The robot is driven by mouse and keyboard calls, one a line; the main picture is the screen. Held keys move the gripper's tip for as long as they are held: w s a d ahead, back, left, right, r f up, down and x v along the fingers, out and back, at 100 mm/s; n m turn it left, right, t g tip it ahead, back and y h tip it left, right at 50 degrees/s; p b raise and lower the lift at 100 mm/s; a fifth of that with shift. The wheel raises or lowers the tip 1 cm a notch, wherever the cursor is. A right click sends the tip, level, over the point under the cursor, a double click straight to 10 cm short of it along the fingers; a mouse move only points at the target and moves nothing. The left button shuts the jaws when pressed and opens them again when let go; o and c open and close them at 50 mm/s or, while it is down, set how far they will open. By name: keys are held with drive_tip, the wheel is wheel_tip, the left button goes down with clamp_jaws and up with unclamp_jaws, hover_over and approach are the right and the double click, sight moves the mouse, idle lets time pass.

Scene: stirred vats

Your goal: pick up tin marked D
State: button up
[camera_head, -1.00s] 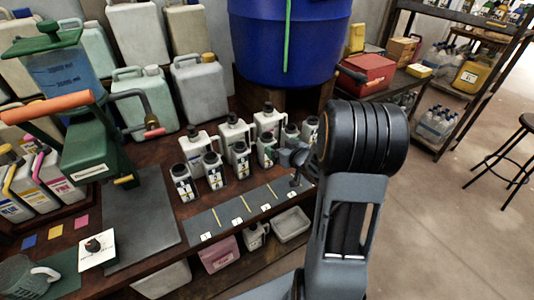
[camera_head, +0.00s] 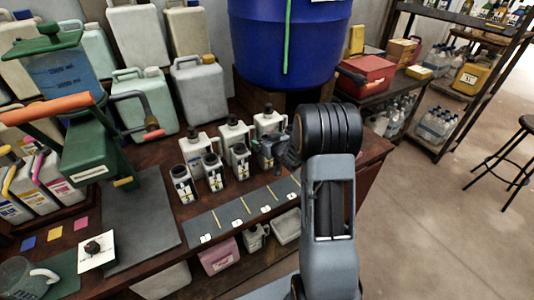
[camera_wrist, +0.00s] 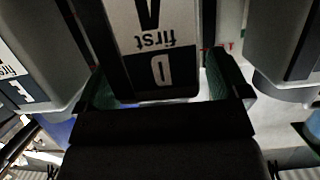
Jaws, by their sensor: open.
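In the camera_wrist view, a pale tin with a dark label patch marked D (camera_wrist: 160,72) and the word "first" stands between the green-padded fingers of my gripper (camera_wrist: 162,85). The lettering appears upside down. The fingers are apart, one on each side of the tin, and I cannot tell whether either touches it. In the camera_head view, my gripper (camera_head: 277,148) is at the right end of the group of tins on the bench, and it and my arm hide what stands there.
Neighbouring containers stand close on the left (camera_wrist: 38,62) and right (camera_wrist: 285,45) in the camera_wrist view. Several small black-lidded tins (camera_head: 213,172) and white jugs (camera_head: 196,148) crowd the bench. A grey numbered strip (camera_head: 240,212) lies clear in front. A blue vat (camera_head: 285,45) stands behind.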

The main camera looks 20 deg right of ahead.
drive_tip(key=shift+c, duration=0.4)
drive_tip(key=c, duration=1.2)
